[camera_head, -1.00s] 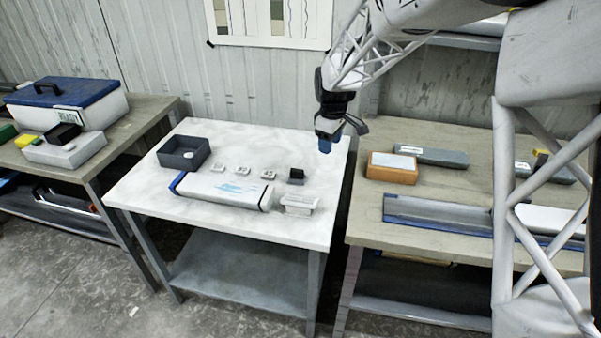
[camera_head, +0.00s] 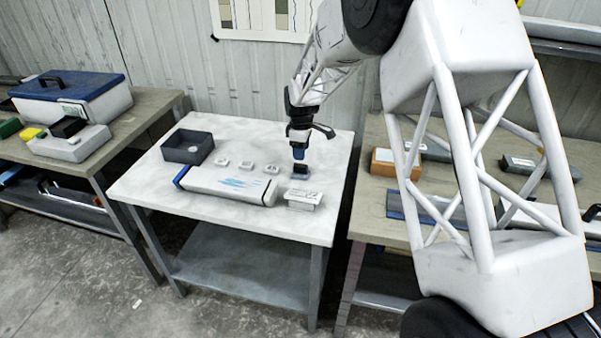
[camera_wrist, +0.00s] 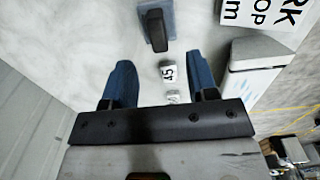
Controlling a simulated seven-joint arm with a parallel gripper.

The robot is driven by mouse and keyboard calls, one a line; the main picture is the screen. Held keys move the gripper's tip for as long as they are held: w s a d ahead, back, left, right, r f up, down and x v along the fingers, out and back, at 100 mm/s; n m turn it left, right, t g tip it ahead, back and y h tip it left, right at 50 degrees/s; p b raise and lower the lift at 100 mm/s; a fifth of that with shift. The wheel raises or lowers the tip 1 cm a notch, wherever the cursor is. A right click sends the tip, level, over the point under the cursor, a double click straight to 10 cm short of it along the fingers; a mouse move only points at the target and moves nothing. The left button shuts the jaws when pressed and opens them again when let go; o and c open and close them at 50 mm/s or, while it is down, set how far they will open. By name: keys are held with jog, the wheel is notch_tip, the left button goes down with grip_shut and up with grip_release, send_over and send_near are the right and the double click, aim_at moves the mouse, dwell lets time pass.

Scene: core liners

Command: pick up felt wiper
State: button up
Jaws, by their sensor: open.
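The felt wiper, as I take it, is a small dark block (camera_head: 300,173) near the right side of the white-topped table. In the wrist view the dark block (camera_wrist: 156,30) has a rounded dark top and a grey-blue base, at the top centre. My gripper (camera_head: 298,156) is above it in the head view, fingers pointing down. In the wrist view the two blue fingers (camera_wrist: 160,75) are apart with nothing held between them. The block lies beyond the fingertips, roughly in line with the gap. The gripper partly covers the block in the head view.
Small white numbered blocks (camera_wrist: 167,73) lie beside the wiper. A dark grey tray (camera_head: 188,146) is at the back left. The right bench (camera_head: 372,190) is partly hidden by my arm.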

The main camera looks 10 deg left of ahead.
aim_at(300, 165)
jog(key=shift+f, duration=0.1)
jog(key=shift+f, duration=1.2)
jog(key=shift+f, duration=0.1)
jog(key=shift+w+a+f, duration=0.15)
jog(key=shift+f, duration=2.35)
jog(key=shift+c, duration=0.4)
grip_shut()
